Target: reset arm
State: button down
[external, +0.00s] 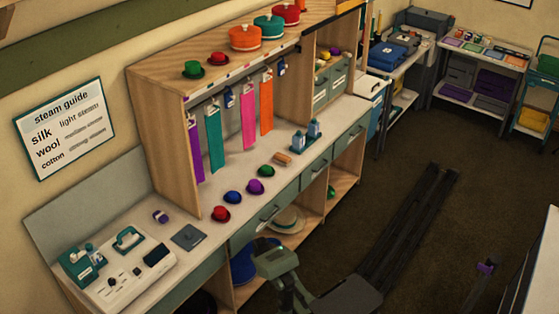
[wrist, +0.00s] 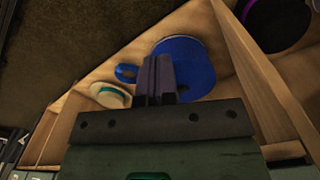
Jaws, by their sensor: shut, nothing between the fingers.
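My gripper (wrist: 155,78) shows in the wrist view with its two dark fingers together and nothing held between them. Its fingers overlap a round blue hat (wrist: 198,68) in that view; I cannot tell how far apart they are. In the external view my grey-green wrist (external: 275,258) is low in front of the counter's open lower shelves, and the fingertips cannot be made out. The blue hat (external: 242,265) is partly hidden behind the wrist there.
A straw hat (external: 287,220) sits in the lower shelf; it also shows in the wrist view (wrist: 110,95). Wooden dividers (wrist: 245,60) flank the compartment. The countertop (external: 200,258) above holds small hats, a grey pad (external: 188,237) and a steam station (external: 125,275). The dark floor is mostly open at right.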

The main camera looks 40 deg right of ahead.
jog(key=a+r+n+p, duration=0.2)
jog(key=a+r+p, duration=0.1)
jog(key=a, duration=0.4)
notch_tip(320, 180, up, 35)
jog(key=p, duration=3.5)
jog(key=shift+d+r, duration=0.15)
jog(key=shift+d, duration=0.15)
jog(key=shift+d, duration=0.15)
